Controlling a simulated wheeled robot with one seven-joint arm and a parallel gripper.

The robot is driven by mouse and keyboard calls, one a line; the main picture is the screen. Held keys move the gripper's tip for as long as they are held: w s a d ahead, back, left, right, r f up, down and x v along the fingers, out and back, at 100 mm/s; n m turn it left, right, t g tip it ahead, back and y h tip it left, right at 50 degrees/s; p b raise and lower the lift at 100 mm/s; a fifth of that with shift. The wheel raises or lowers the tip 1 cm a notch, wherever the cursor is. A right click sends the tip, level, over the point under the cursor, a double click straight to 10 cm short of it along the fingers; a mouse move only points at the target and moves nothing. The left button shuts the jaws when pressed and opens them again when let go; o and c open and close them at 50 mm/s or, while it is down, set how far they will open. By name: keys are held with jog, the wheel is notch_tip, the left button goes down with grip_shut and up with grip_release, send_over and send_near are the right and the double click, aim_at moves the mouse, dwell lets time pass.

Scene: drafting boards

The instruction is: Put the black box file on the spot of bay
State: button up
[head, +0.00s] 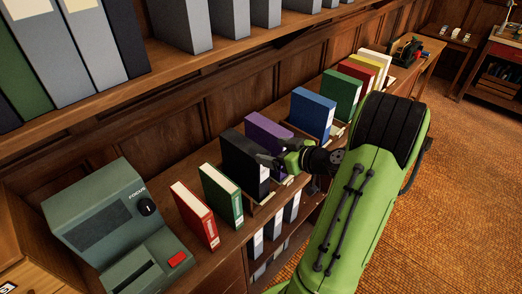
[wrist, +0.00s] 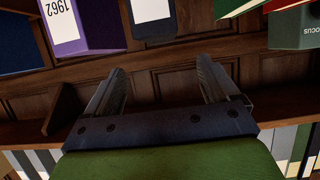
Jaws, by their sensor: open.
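The black box file (head: 238,153) stands upright on the long wooden shelf, between a green book and a purple box file. It has a white spine label and also shows at the top of the wrist view (wrist: 151,30). My gripper (head: 268,161) is in front of its spine, beside the purple file. In the wrist view, my gripper (wrist: 160,68) has its two fingers spread with nothing between them, and the black file is beyond them. No spot that I can identify as the bay one shows; the arm hides part of the shelf.
The purple box file (head: 266,132) stands close to the right of the black one. Green (head: 222,193) and red (head: 194,214) books stand to its left, then a grey-green machine (head: 122,230). A blue box file (head: 313,112) and several more stand farther right. An upper shelf (head: 200,55) overhangs.

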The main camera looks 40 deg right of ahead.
jog(key=s+a+r+n+g, duration=0.1)
jog(key=a+g, duration=0.1)
jog(key=a, duration=0.5)
jog(key=s+a+r+n+g+y, duration=0.1)
jog(key=s+a+r+g, duration=0.15)
jog(key=a, duration=0.45)
jog(key=a+r+n+g, duration=0.1)
jog(key=a+g, duration=0.1)
jog(key=a, duration=0.4)
jog(key=s+a+r+m+h, duration=0.1)
jog(key=s+m, duration=0.1)
jog(key=s, duration=0.5)
jog(key=s+a+r+m+g+h, duration=0.1)
jog(key=s+a+r+m, duration=0.1)
jog(key=s, duration=0.5)
jog(key=shift+a+r+m+h, duration=0.2)
jog(key=shift+a+m+h, duration=0.1)
jog(key=shift+h, duration=0.1)
